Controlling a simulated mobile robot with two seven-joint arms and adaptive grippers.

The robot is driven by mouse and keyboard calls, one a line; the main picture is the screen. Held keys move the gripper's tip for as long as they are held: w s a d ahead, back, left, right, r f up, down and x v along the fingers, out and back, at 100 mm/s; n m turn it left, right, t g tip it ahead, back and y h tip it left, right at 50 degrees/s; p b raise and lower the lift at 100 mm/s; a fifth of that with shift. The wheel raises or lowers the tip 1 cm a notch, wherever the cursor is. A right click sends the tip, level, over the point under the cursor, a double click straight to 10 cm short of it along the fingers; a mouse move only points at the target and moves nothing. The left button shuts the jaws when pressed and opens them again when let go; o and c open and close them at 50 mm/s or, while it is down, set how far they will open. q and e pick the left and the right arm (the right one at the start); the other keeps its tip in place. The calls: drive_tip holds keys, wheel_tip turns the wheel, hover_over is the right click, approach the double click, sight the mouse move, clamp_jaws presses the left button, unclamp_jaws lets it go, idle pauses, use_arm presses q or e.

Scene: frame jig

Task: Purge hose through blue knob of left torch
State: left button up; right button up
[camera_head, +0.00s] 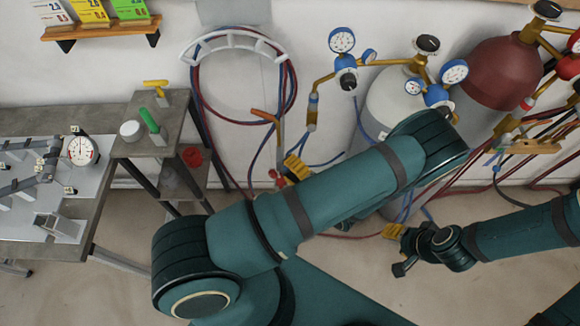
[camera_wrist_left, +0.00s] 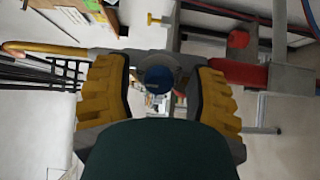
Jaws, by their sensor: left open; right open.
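The left torch (camera_head: 266,116) hangs on the wall below the hose rack, with a brass neck and a red knob (camera_head: 272,174). Its blue knob is hidden in the head view. In the left wrist view the blue knob (camera_wrist_left: 158,79) sits between the yellow fingers of my left gripper (camera_wrist_left: 160,70), with gaps on both sides. In the head view my left gripper (camera_head: 296,167) is at the torch's lower end, mostly hidden behind my arm. My right gripper (camera_head: 399,250) is open and empty above the floor at right.
A hose rack (camera_head: 232,38) holds red and blue hoses. A grey gas cylinder (camera_head: 390,98) and a dark red cylinder (camera_head: 503,72) with gauges stand at right. A small stand (camera_head: 175,128) and a work table (camera_head: 105,182) are at left. Hoses cross the floor area behind my arms.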

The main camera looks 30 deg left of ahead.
use_arm(q)
drive_tip(key=v, duration=0.7)
drive_tip(key=shift+d, duration=0.25)
drive_tip(key=s+d+f+n+g+h+b, duration=0.35)
drive_tip(key=s+f+n+g+h, duration=0.85)
drive_tip(key=n, duration=0.6)
drive_tip(key=w+d+f+n+t+h+b, duration=0.1)
drive_tip(key=w+d+n+t+h+b, duration=0.25)
drive_tip(key=n+h, duration=0.6)
drive_tip(key=w+a+r+n+t+b, duration=0.1)
drive_tip(key=w+n+t, duration=0.5)
drive_tip(key=n, duration=0.7)
drive_tip(key=shift+w+a+r, duration=0.15)
drive_tip(key=shift+w+a, duration=0.05)
drive_tip(key=shift+w, duration=0.2)
